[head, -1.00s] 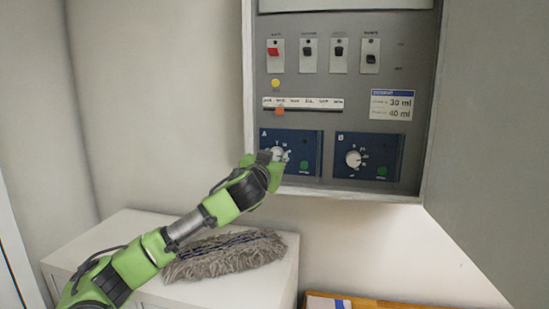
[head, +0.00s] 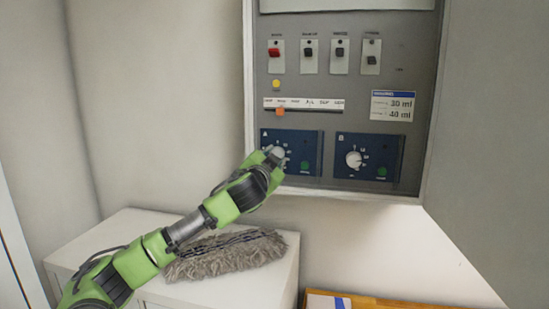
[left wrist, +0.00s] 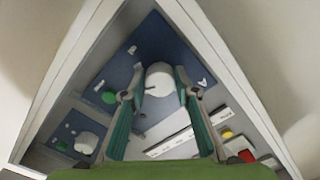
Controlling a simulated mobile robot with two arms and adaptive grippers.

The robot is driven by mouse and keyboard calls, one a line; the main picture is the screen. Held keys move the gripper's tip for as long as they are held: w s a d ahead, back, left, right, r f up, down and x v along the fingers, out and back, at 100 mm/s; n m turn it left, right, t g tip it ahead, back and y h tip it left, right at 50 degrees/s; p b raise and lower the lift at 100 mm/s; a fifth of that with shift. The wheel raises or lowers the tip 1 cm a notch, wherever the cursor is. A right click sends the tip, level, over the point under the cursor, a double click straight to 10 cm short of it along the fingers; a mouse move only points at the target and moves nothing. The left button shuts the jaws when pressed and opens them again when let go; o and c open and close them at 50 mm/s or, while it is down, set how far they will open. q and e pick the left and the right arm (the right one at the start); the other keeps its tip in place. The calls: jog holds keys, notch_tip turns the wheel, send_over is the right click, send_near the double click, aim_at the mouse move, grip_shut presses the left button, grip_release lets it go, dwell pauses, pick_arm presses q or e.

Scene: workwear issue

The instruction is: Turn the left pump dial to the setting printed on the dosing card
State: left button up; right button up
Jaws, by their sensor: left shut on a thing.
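The left pump dial (head: 277,151) is a white knob on the dark blue panel marked A (head: 310,145). My left gripper (head: 272,160) is at this dial and partly covers it. In the left wrist view the gripper (left wrist: 157,88) is shut on the white dial (left wrist: 158,78), one finger on each side. The dial's pointer and its scale are too small to read surely. The dosing card (head: 392,105) is white with a blue header and shows 30 ml and 40 ml; its row labels are blurred. My right gripper is not in view.
The right pump dial (head: 354,159) sits on panel B. Several switches (head: 309,57), a yellow button (head: 276,84) and an orange slider (head: 280,112) are above. The open cabinet door (head: 490,130) stands at the right. A grey mop head (head: 225,257) lies on a white cabinet (head: 262,290).

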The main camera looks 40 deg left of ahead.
pick_arm(q)
jog(key=o, duration=1.1)
jog(key=shift+s+d, duration=0.1)
jog(key=shift+s, duration=0.05)
jog(key=shift+s+d, duration=0.15)
jog(key=shift+s, duration=0.05)
jog(key=v, duration=1.1)
jog(key=shift+s, duration=0.15)
